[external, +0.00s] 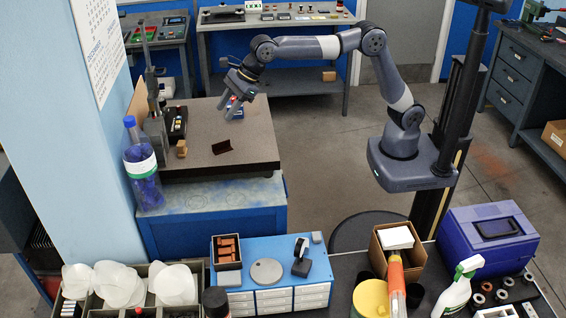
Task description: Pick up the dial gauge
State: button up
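My gripper (228,107) hangs over the back right part of the dark bench plate (253,150), pointing down. Its two fingers look spread apart. A small blue and red object (237,106) shows just beside and behind the fingers, partly covered by them. It is too small to tell for certain whether it is the dial gauge. I cannot tell whether the fingers touch it.
On the plate are a dark angled block (222,147), a brown block (182,149), a black box with buttons (176,123) and an upright stand (155,128). A blue-capped bottle (142,165) stands at the left. The plate's front right is clear.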

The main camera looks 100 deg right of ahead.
jog(key=s+a+r+n+t+y+b, duration=0.15)
jog(key=a+r+n+t, duration=0.25)
jog(key=a+n, duration=0.55)
jog(key=s+a+r+n+t+y+p, duration=0.1)
jog(key=a+r+n+t+y, duration=0.4)
jog(key=n, duration=0.8)
jog(key=s+a+f+n+g+y+b, duration=0.1)
jog(key=s+a+f+n+g+y, duration=0.1)
jog(key=s+a+f+n+g, duration=0.45)
jog(key=s+a+f+n+g+y, duration=0.25)
jog(key=s+a+n, duration=0.55)
jog(key=s+n, duration=0.4)
jog(key=n, duration=0.2)
send_near(299, 241)
jog(key=shift+g+h, duration=0.3)
jog(key=shift+h, duration=0.1)
jog(key=shift+d+f+p+x, duration=0.15)
jog(key=shift+p+x, duration=0.25)
jog(key=shift+x, duration=2.05)
jog(key=shift+d+f+p+x, duration=0.15)
jog(key=shift+p+x, duration=0.2)
jog(key=shift+x, duration=2.1)
